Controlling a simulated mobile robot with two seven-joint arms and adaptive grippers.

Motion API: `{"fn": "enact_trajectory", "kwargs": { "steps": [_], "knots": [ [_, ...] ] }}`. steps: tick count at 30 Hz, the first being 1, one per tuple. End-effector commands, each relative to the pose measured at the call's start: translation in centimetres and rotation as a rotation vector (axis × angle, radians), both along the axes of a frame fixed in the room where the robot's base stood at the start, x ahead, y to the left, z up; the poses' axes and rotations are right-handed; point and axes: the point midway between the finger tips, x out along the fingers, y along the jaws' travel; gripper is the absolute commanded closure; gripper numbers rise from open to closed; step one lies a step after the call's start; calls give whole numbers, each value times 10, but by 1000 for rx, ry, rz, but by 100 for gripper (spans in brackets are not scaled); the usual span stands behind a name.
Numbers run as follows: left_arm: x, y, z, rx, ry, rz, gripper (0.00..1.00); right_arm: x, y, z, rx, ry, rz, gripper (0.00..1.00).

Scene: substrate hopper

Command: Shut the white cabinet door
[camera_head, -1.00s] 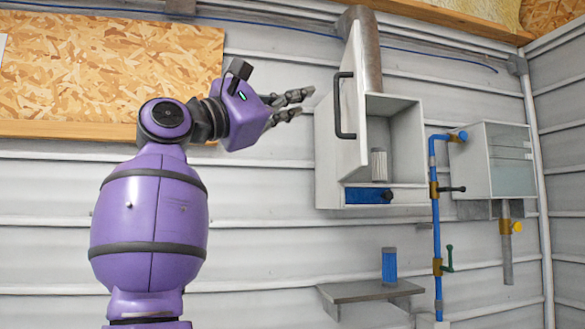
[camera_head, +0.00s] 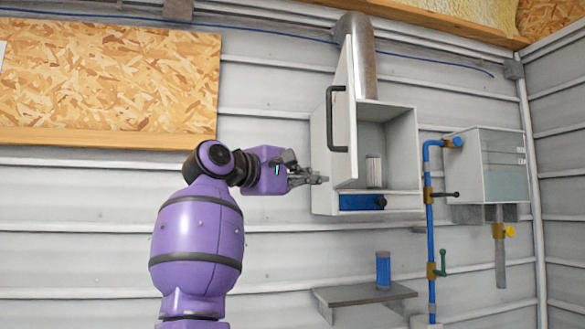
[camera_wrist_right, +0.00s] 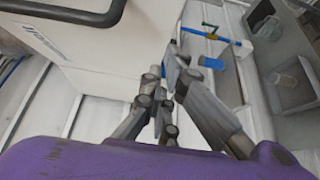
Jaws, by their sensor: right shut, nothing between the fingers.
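The white cabinet door (camera_head: 345,110) stands open on the wall-mounted cabinet (camera_head: 402,150), and its black handle (camera_head: 331,118) faces left. The door also shows in the right wrist view (camera_wrist_right: 100,38), with the curved dark handle (camera_wrist_right: 85,14) at top left. My right gripper (camera_head: 323,179) is shut and empty, just left of the cabinet's lower left side and below the handle. In the right wrist view the closed fingers (camera_wrist_right: 172,80) are near the door's edge; I cannot tell whether they touch it. My left gripper is not in view.
A ribbed light cylinder (camera_head: 374,171) stands inside the cabinet above a blue part (camera_head: 361,202). A blue pipe (camera_head: 429,220) with valves and a glass-fronted box (camera_head: 491,165) are at right. A small shelf (camera_head: 350,299) holds a blue cylinder (camera_head: 383,270).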

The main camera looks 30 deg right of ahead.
Motion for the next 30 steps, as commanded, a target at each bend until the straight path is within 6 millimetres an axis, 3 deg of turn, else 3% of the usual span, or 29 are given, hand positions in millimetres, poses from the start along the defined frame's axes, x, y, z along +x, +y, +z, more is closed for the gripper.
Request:
{"fn": "enact_trajectory", "kwargs": {
  "steps": [3,9,30],
  "knots": [
    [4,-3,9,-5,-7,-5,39,-14,-16,6,0,-9,-2,100],
    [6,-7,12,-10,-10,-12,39,-19,-28,2,0,-4,0,100],
    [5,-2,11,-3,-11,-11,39,-16,-34,0,-1,-1,-10,100]
  ]
}}
